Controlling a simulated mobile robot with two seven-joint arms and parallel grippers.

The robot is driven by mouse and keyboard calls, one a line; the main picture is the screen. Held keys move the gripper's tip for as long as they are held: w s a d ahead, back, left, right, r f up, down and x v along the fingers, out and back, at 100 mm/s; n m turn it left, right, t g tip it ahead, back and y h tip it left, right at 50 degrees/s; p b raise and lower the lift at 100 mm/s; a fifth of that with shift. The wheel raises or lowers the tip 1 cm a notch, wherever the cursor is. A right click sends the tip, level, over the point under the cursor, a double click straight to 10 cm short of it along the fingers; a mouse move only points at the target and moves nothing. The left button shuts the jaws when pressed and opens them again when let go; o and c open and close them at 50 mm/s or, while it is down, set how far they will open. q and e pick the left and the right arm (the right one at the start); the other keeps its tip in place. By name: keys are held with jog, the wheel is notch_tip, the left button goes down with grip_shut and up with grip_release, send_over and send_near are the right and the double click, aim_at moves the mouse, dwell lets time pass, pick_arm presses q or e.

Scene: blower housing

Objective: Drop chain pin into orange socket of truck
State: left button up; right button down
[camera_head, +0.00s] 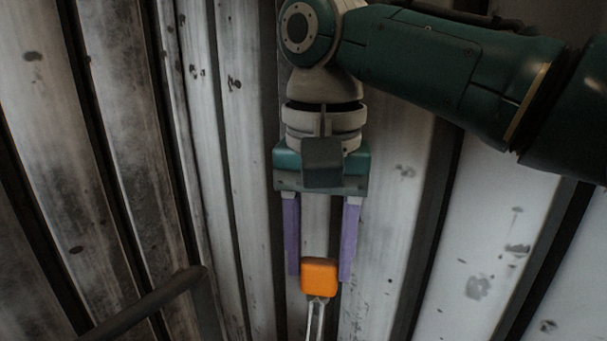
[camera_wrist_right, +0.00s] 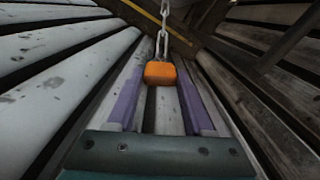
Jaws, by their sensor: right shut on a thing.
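The chain pin shows as an orange block (camera_head: 319,277) with a pale metal chain (camera_head: 315,318) running from it toward the bottom of the head view. My right gripper (camera_head: 319,275) points down, with its two purple fingers on either side of the block, and is shut on it at the fingertips. In the right wrist view the orange block (camera_wrist_right: 160,73) sits between the purple fingertips, with the chain (camera_wrist_right: 162,35) leading away from it. I see no orange socket apart from this block. My left gripper is not in view.
A ribbed, stained pale metal wall (camera_head: 400,225) fills the background behind the right gripper. A dark round bar (camera_head: 150,305) juts in at the lower left. In the right wrist view a dark beam with a yellow line (camera_wrist_right: 150,18) crosses beyond the chain.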

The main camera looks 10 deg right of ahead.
jog(key=shift+s+d+f+m+b, duration=0.95)
jog(key=shift+s+f+b, duration=1.75)
jog(key=shift+f, duration=3.8)
jog(key=shift+s+d+f+m+b, duration=0.95)
jog(key=shift+s+f+b, duration=1.8)
jog(key=shift+f, duration=3.8)
jog(key=shift+s+d+f+m+b, duration=0.9)
jog(key=shift+s+f+b, duration=1.8)
jog(key=shift+f, duration=3.8)
jog(key=shift+s+d+p, duration=0.1)
jog(key=shift+s+p, duration=0.5)
jog(key=c, duration=0.7)
grip_release()
jog(key=o, duration=0.5)
